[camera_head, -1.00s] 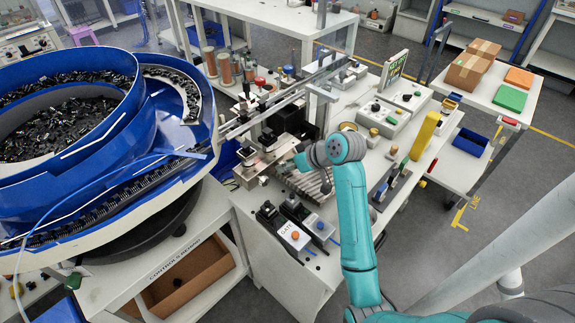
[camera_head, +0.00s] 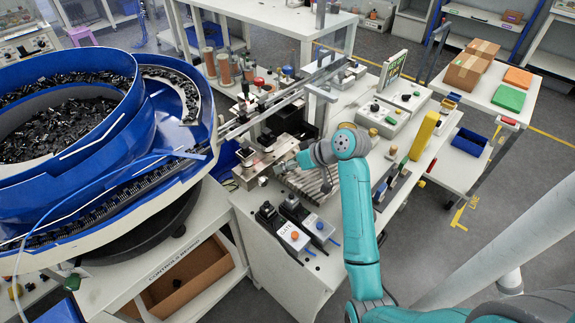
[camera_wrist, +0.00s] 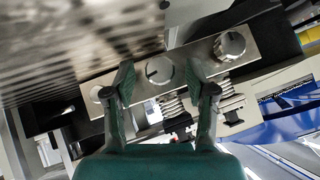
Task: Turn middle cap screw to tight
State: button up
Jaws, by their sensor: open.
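In the wrist view, a metal plate (camera_wrist: 201,50) carries a row of three round cap screws. The middle cap screw (camera_wrist: 159,70) is a silver disc with a dark slot line. The right cap screw (camera_wrist: 229,45) is larger in the picture, and the left cap screw (camera_wrist: 101,92) is partly hidden by my left finger. My gripper (camera_wrist: 160,76) is open, with one finger on each side of the middle cap screw in the picture. I cannot tell whether the fingers touch it. In the head view the screws are too small to make out.
In the wrist view, coil springs (camera_wrist: 172,106) show below the plate and a blurred ribbed metal surface (camera_wrist: 70,45) fills the upper left. In the head view, the blue bowl feeder (camera_head: 110,120) stands left of the bench, and small switch boxes (camera_head: 290,232) sit at its front.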

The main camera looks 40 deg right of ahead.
jog(key=v, duration=1.2)
jog(key=shift+f, duration=0.1)
jog(key=w+a+f+h, duration=0.1)
jog(key=w+f, duration=0.1)
jog(key=w, duration=0.1)
jog(key=w+a+f+n+h, duration=0.1)
jog(key=w+f, duration=0.1)
jog(key=f, duration=0.1)
jog(key=w+a+f, duration=0.1)
jog(key=w+f, duration=0.2)
jog(key=shift+w+a+n+h, duration=0.2)
jog(key=shift+w+n+h, duration=0.1)
jog(key=shift+h, duration=0.1)
grip_shut()
